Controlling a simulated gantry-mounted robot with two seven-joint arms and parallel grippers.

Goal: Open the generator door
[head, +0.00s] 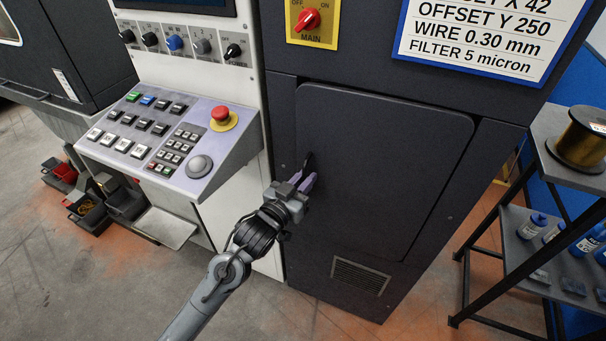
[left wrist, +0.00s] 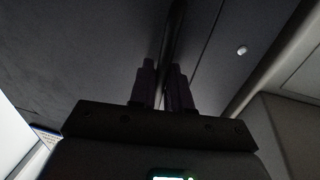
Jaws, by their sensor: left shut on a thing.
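The generator door (head: 385,165) is a dark grey panel with rounded corners in the front of the dark cabinet, in the middle of the head view. It sits flush in its frame and looks closed. Its handle (head: 308,160) is a dark upright bar near the door's left edge. My left gripper (head: 306,182) is at the handle, with its purple fingers pointing at the door. In the left wrist view the two fingers are shut on the dark handle bar (left wrist: 175,40), which runs up between them. The gripper hides the handle's lower part. My right gripper is not in view.
A sloped control panel (head: 170,135) with buttons and a red emergency stop (head: 221,114) juts out left of the door. A red main switch (head: 308,19) is above. A black shelf rack (head: 530,230) with a wire spool (head: 582,140) stands at right. The floor before the door is clear.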

